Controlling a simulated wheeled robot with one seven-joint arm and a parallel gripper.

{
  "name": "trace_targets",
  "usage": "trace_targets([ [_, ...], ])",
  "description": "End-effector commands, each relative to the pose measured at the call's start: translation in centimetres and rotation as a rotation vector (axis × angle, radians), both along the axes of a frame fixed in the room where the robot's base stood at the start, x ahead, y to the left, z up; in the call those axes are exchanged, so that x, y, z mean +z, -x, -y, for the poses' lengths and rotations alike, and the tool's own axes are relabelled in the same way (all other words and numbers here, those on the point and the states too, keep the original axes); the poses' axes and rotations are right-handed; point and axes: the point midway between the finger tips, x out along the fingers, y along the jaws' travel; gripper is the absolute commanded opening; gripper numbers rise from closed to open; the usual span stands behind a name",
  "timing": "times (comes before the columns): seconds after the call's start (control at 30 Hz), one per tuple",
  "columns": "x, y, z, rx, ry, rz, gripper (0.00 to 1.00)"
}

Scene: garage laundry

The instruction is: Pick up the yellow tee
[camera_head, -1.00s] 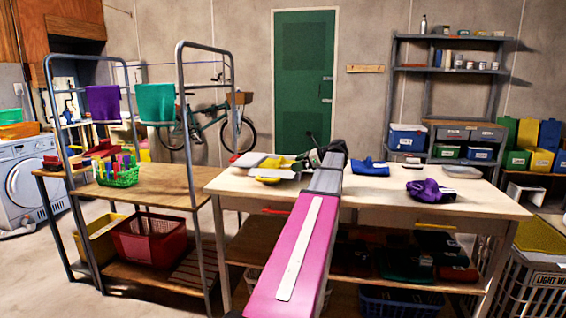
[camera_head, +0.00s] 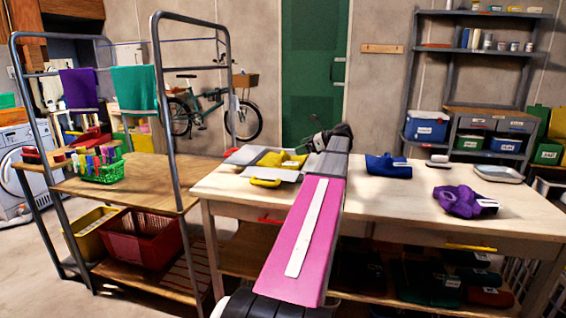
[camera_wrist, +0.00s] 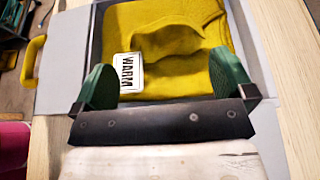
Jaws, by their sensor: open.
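The yellow tee (camera_wrist: 165,45) lies folded in a grey board-like holder (camera_wrist: 262,45) with a white "WARM" tag (camera_wrist: 130,72) on it. In the head view the yellow tee (camera_head: 281,159) is at the left part of the pale wooden table (camera_head: 420,205), partly beside my arm. My gripper (camera_wrist: 165,85) is open, with its two green fingers apart over the near part of the tee; whether they touch it I cannot tell.
A blue folded garment (camera_head: 388,166) and a purple garment (camera_head: 463,201) lie to the right on the table, with a grey tray (camera_head: 497,174) behind. A metal-framed rack (camera_head: 165,110) stands close on the left. The yellow handle (camera_wrist: 34,60) sticks out from the holder.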

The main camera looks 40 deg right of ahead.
Motion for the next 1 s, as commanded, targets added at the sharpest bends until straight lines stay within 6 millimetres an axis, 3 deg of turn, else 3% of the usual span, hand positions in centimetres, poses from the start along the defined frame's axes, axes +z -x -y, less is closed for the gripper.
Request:
trace_targets([
  [0.67,-2.5,-5.6,-4.4,0.001,0.000,0.000,1.00],
  [0.93,-2.7,-5.9,-4.6,0.000,0.000,0.000,1.00],
  [1.0,-2.7,-5.9,-4.6,0.000,0.000,0.000,0.77],
])
